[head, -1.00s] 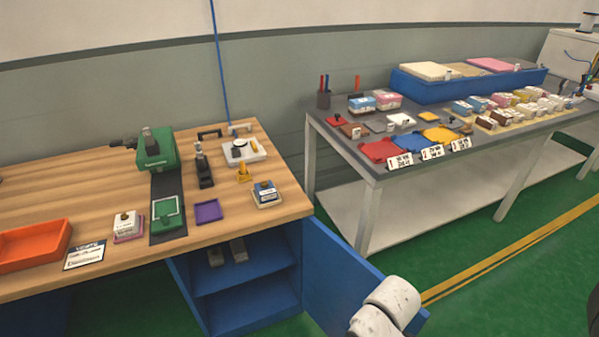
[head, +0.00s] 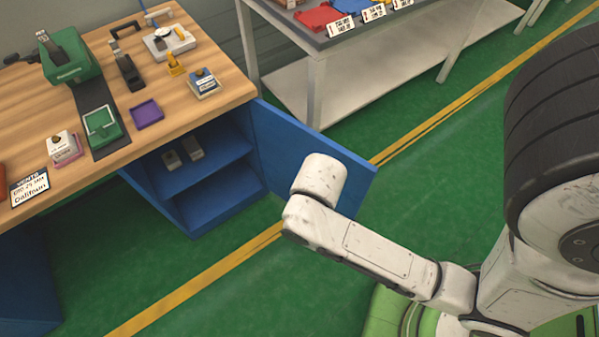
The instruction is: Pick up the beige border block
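Two beige-grey blocks lie side by side on the upper shelf of the open blue cabinet: a left block (head: 171,160) with a small dark knob and a longer right block (head: 192,148). I cannot tell which, if either, is the beige border block. On the wooden table are a block on a pink base (head: 63,149) and a block with a blue-labelled top and beige sides (head: 204,85). My white arm reaches in from the right, its far rounded link in front of the open cabinet door. No gripper fingers show.
The blue cabinet door (head: 285,140) stands open to the right of the shelves. The wooden table (head: 165,120) holds a green press (head: 70,60), a purple tray (head: 147,112) and a green frame (head: 102,125). The grey table (head: 318,75) stands behind. Green floor at the front is clear.

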